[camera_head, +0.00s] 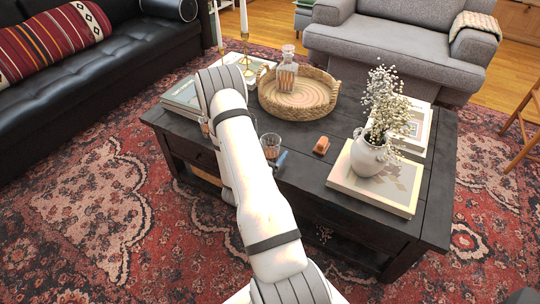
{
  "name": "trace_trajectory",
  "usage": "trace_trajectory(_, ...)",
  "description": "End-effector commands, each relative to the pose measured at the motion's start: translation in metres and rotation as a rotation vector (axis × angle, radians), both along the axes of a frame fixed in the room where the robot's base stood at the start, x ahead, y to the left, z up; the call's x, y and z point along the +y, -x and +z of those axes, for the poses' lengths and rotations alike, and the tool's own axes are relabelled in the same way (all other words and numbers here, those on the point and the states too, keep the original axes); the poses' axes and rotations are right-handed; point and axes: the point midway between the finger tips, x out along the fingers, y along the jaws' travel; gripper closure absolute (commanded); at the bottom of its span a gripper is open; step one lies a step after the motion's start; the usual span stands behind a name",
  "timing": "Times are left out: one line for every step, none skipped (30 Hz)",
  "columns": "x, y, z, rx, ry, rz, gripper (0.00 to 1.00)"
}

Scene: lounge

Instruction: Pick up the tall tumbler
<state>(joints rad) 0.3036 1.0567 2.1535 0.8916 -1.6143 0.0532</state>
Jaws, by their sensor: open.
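A clear glass tumbler (270,146) stands upright on the dark coffee table (300,182), just right of my arm. No second tumbler shows for comparing its height. My arm reaches over the table's front edge and bends down beyond it, so its links hide most of my gripper. A small blue-grey part, which looks like a fingertip of my gripper (281,159), shows low beside the tumbler on its near right side. I cannot tell whether it touches the glass. The tumbler stands on the table and is not lifted.
A woven tray (327,115) with a glass decanter (287,70) lies behind the tumbler. A small orange-brown object (321,146) is to its right. A white vase of flowers (369,157) stands on a book (343,181). Brass candlesticks (246,65) and books (181,98) are behind my arm.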

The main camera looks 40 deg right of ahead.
Motion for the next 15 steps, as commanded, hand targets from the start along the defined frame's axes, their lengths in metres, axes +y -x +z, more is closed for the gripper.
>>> trace_trajectory(-0.0045,-0.0018,-0.0002,-0.002,0.0,0.0,0.14)
trace_trajectory(-0.0062,-0.0026,0.0001,-0.002,0.0,0.0,0.14)
trace_trajectory(-0.0076,-0.0032,0.0003,-0.001,0.001,0.001,0.14)
trace_trajectory(-0.008,-0.0035,0.0004,-0.001,0.001,0.001,0.14)
trace_trajectory(-0.008,-0.0036,0.0006,-0.001,0.001,0.001,0.14)
trace_trajectory(-0.0079,-0.0037,0.0006,-0.001,0.0,0.002,0.14)
trace_trajectory(-0.0077,-0.0037,0.0007,-0.001,0.0,0.002,0.14)
trace_trajectory(-0.0076,-0.0036,0.0007,-0.001,0.0,0.002,0.14)
trace_trajectory(-0.0075,-0.0036,0.0006,-0.001,0.0,0.002,0.14)
trace_trajectory(-0.0075,-0.0036,0.0006,0.0,0.0,0.002,0.15)
trace_trajectory(-0.0074,-0.0037,0.0006,0.0,0.0,0.002,0.18)
trace_trajectory(-0.0073,-0.0036,0.0006,0.0,0.0,0.002,0.21)
trace_trajectory(-0.0073,-0.0036,0.0005,0.0,0.0,0.002,0.23)
trace_trajectory(-0.0072,-0.0036,0.0005,0.0,0.0,0.002,0.26)
trace_trajectory(-0.0071,-0.0037,0.0005,0.0,0.0,0.002,0.29)
